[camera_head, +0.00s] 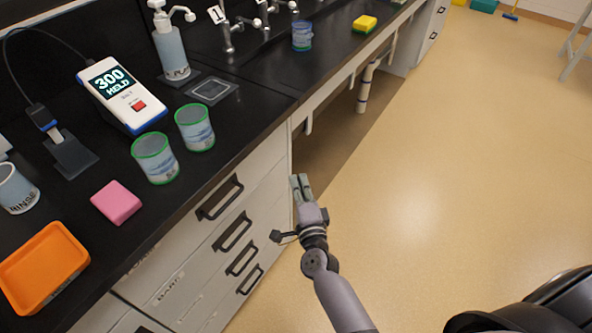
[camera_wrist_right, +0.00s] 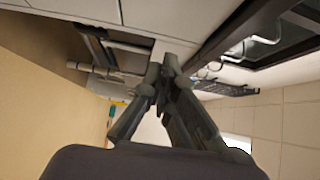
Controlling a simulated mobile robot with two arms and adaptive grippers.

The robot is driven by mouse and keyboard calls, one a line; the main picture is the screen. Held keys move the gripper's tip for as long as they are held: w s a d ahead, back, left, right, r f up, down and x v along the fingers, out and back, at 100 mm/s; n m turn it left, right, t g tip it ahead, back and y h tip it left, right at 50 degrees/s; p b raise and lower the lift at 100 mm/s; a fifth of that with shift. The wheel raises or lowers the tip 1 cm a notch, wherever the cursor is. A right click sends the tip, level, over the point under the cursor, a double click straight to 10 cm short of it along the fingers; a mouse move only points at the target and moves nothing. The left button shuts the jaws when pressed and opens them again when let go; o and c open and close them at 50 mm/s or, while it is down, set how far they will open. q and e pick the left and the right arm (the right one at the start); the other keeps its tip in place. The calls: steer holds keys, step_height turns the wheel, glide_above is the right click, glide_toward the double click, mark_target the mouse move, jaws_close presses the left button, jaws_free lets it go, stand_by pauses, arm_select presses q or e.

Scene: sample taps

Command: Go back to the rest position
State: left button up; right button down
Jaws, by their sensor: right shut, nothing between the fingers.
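My right gripper (camera_head: 300,188) is shut and empty in the head view. It is off the counter, in front of the drawer cabinet's right end, over the floor side. In the right wrist view its two fingers (camera_wrist_right: 163,75) come together at the tips with nothing between them. Its arm comes in from the bottom of the head view. My left gripper does not show in either view.
On the black counter (camera_head: 262,100) are two green-rimmed cups (camera_head: 155,160) (camera_head: 195,128), a meter (camera_head: 122,95) reading "300 HELD", a pink block (camera_head: 116,202), an orange tray (camera_head: 22,300) and a rinse cup (camera_head: 16,190). The tan floor (camera_head: 450,170) to the right is open.

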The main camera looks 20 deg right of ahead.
steer(key=s+a+f+n+g+y, duration=0.1)
steer(key=s+f+n+g, duration=0.2)
steer(key=s+f+n, duration=0.5)
steer(key=s+a+f+n+g+y+p, duration=0.1)
steer(key=s+f+g+y, duration=0.3)
steer(key=f, duration=0.9)
steer(key=s+a+f+n+g+h, duration=0.1)
steer(key=s+f+n+g, duration=0.1)
steer(key=s+f+n, duration=0.5)
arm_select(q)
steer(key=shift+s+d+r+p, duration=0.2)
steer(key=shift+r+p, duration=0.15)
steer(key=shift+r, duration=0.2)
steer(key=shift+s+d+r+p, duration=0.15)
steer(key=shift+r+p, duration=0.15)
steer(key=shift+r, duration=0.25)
arm_select(e)
steer(key=s+d+f+n+g, duration=0.2)
steer(key=s+f, duration=0.3)
steer(key=s, duration=0.4)
steer(key=s+d+f+n+g+h, duration=0.1)
steer(key=s+d+f+n+g, duration=0.1)
steer(key=s, duration=0.7)
steer(key=s+d+f+n+g, duration=0.2)
steer(key=s+d+f, duration=0.3)
steer(key=s+f, duration=0.3)
steer(key=shift+s+f+g+h, duration=0.3)
steer(key=shift+s+g+h, duration=0.1)
steer(key=shift+s+g, duration=0.6)
